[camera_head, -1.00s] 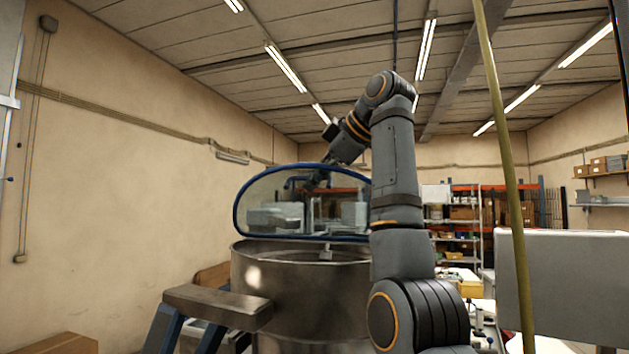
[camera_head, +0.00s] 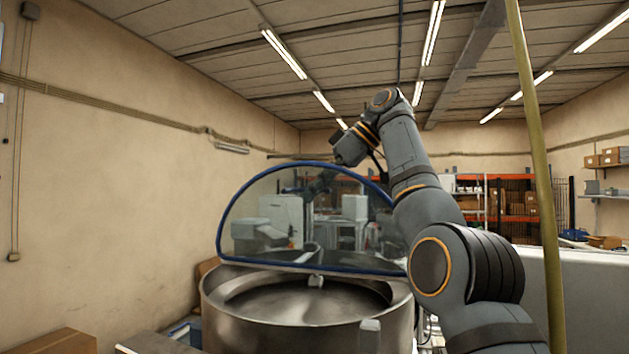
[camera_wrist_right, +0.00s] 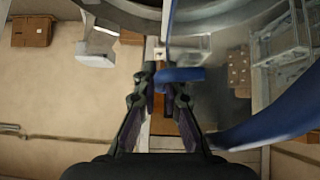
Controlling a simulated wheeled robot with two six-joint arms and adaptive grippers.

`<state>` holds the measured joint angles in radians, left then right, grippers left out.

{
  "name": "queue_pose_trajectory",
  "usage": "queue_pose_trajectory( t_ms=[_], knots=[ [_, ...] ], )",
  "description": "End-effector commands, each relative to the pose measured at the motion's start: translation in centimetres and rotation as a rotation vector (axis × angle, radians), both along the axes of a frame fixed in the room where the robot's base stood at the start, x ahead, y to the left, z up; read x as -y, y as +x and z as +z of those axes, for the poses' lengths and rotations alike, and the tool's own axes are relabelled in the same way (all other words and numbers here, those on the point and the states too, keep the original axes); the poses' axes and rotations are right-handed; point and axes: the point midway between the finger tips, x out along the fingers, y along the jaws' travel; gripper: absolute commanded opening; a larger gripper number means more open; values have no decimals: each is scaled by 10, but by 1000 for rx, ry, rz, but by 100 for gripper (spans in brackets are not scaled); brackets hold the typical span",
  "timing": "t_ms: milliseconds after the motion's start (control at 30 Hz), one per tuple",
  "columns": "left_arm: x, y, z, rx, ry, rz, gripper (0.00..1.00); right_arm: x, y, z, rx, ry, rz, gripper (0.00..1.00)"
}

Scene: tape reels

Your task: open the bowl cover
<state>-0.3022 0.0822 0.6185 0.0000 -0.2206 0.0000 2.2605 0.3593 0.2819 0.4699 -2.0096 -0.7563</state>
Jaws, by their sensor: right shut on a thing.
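The bowl cover (camera_head: 262,205) is a clear half-round panel with a blue rim. It stands raised and steeply tilted over the round steel bowl (camera_head: 225,310), its lower edge across the bowl's top. I see into the bowl's open front part. My right arm reaches over the cover's upper right, and my right gripper (camera_head: 320,184) shows dimly through the clear panel. In the right wrist view, the gripper (camera_wrist_right: 160,80) is shut on a blue part of the cover (camera_wrist_right: 185,74). My left gripper is not in view.
A yellowish upright pole or hose (camera_head: 538,180) stands close on the right. A pale panel (camera_head: 515,275) is behind it. Shelves with boxes (camera_head: 515,205) stand at the back. A cardboard box (camera_head: 60,342) is at lower left. The space above the bowl's left is free.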

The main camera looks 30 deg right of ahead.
Motion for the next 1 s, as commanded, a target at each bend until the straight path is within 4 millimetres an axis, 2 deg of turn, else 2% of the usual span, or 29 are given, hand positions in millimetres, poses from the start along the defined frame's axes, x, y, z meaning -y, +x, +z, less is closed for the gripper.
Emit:
queue_pose_trajectory(
  t_ms=[467, 500, 567, 1000],
  knots=[
    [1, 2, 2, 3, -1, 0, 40, 1, 1, -2, -11, 11, -1, 0],
    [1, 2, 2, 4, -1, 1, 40, 1, 1, -2, -11, 11, -1, 12],
    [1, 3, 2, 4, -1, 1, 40, 1, 1, -2, -11, 11, -1, 20],
    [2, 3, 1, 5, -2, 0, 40, 1, 1, -2, -7, 7, 0, 20]
  ],
)
